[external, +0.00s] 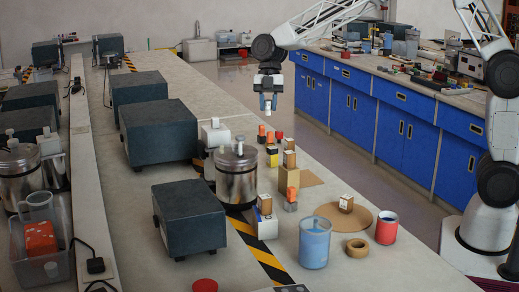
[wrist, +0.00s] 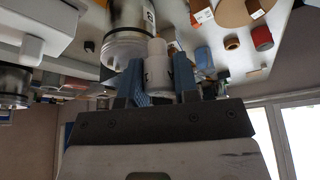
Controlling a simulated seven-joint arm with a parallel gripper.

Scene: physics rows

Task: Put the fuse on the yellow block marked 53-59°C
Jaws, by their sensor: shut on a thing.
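My gripper (external: 267,98) hangs above the bench, pointing down, behind the group of small blocks. In the wrist view its blue fingers (wrist: 158,75) are shut on a white cylinder, the fuse (wrist: 157,64). The fuse also shows as a small white tip below the fingers in the external view (external: 267,104). A small yellow block with a dark band (external: 272,150) stands on the bench below and in front of the gripper, among other small coloured blocks. Its marking is too small to read, so I cannot tell whether it is the 53-59°C one.
A steel pot (external: 236,178) and dark boxes (external: 158,130) stand left of the blocks. The bench's right edge lies close to the blocks.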

